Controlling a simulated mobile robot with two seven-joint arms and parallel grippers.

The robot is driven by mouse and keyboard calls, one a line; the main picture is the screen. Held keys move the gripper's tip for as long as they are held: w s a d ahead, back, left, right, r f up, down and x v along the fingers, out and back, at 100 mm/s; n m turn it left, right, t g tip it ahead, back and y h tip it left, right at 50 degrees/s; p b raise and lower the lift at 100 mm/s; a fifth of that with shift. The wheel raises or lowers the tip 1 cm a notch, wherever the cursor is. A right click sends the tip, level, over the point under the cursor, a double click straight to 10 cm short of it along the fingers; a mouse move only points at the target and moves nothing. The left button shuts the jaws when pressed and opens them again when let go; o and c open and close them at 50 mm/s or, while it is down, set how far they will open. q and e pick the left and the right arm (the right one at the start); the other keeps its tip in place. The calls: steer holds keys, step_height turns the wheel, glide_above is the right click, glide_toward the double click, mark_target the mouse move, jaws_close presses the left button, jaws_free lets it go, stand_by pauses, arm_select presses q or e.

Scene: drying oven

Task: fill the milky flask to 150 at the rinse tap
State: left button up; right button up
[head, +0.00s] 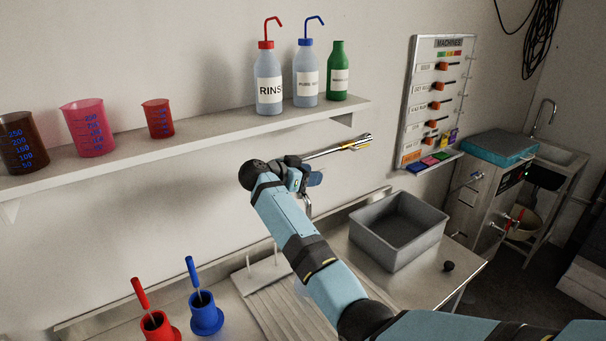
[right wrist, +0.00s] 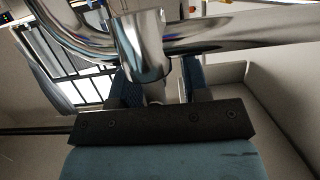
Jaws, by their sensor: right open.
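My right gripper (head: 300,178) is at the wall below the shelf, beside a chrome tap (head: 340,149). In the right wrist view, the open right gripper (right wrist: 162,85) has its two dark blue fingers apart. The tap's chrome body (right wrist: 143,50) appears close in front of and between the fingers; I cannot tell whether they touch it. No flask shows between the fingers. A short chrome part of the tap hangs below the gripper in the head view. My left gripper is not in view.
A shelf (head: 215,136) holds a brown beaker (head: 22,143), pink beaker (head: 90,128), red beaker (head: 158,118) and several bottles. Below are a grey basin (head: 398,230), a black knob (head: 448,266), and red (head: 160,327) and blue (head: 206,315) pots. A machines panel (head: 436,100) hangs right.

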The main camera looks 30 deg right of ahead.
jaws_close()
steer(key=shift+s+a+r+m+g+p, duration=0.1)
steer(key=shift+m+g+p, duration=0.25)
steer(key=shift+m+g, duration=0.3)
steer(key=shift+s+m+g, duration=0.15)
steer(key=shift+m+g, duration=0.4)
steer(key=shift+g, duration=0.4)
steer(key=shift+s+m+g, duration=0.2)
steer(key=shift+m+g, duration=0.3)
